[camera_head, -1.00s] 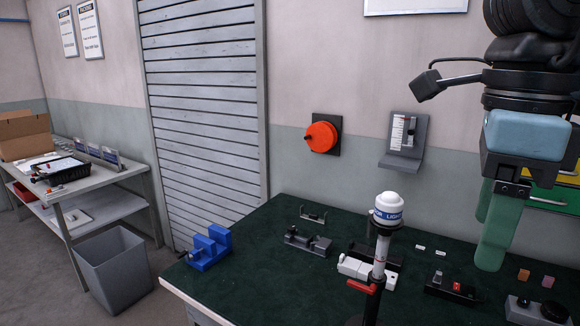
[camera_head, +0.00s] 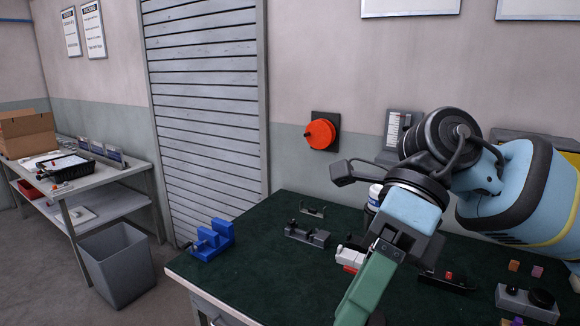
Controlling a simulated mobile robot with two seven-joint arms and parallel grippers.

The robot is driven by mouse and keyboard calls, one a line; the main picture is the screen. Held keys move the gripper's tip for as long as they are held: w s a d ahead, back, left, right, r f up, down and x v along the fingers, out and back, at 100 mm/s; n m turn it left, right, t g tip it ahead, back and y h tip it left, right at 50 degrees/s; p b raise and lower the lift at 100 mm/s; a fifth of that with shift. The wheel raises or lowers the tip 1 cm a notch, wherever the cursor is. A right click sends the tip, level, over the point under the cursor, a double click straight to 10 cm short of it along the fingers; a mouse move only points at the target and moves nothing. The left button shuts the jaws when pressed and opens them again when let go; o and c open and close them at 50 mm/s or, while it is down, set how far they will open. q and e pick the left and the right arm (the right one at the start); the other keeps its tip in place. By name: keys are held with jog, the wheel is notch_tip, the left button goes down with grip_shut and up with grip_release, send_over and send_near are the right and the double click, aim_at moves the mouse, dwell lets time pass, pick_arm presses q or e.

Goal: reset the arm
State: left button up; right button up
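My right arm comes in from the right, with a blue-and-black wrist. Its gripper (camera_head: 366,292) has green fingers that point down over the front of the dark green bench top (camera_head: 270,262). The fingers overlap from this angle, so I cannot tell whether they are open or shut. I see nothing clearly held between them. My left arm and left gripper are out of view. The arm hides most of the white-capped lamp post (camera_head: 374,196) behind it.
A blue vise (camera_head: 213,240) stands at the bench's left edge. Grey fixtures (camera_head: 307,234), a white block (camera_head: 350,258) and a grey control box (camera_head: 526,303) sit on the bench. A red wheel (camera_head: 320,134) is on the wall. A grey bin (camera_head: 118,265) stands on the floor left.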

jog(key=a+m+g+y, duration=0.2)
jog(key=a+g+y, duration=0.25)
jog(key=y, duration=0.25)
jog(key=w+d+f+m+t+y, duration=0.1)
jog(key=w+f+m+t+y, duration=0.4)
jog(key=m+t, duration=0.45)
jog(key=w+f+m+t+y, duration=0.3)
jog(key=w+m+t+y, duration=0.3)
jog(key=m+t, duration=0.3)
jog(key=w+d+f+m+t+h, duration=0.1)
jog(key=d+f+m+t+h, duration=0.3)
jog(key=f+m+t+h, duration=0.45)
jog(key=w+d+f+m+t+h, duration=0.1)
jog(key=d+f+m+t+h, duration=0.4)
jog(key=f+m, duration=0.65)
jog(key=s+d+f+m+g+h, duration=0.2)
jog(key=s+d+f+g+h, duration=0.1)
jog(key=s+f, duration=0.4)
jog(key=s+d+f+m+g+h, duration=0.2)
jog(key=s+d+f+g+h, duration=0.1)
jog(key=s+f, duration=0.4)
jog(key=s+d+f+m+g+h, duration=0.2)
jog(key=s+f+g, duration=0.3)
jog(key=f, duration=0.7)
jog(key=shift+s+d+m+h, duration=0.35)
jog(key=shift+s+d+h, duration=0.15)
jog(key=shift+s+h, duration=0.4)
jog(key=shift+f, duration=0.1)
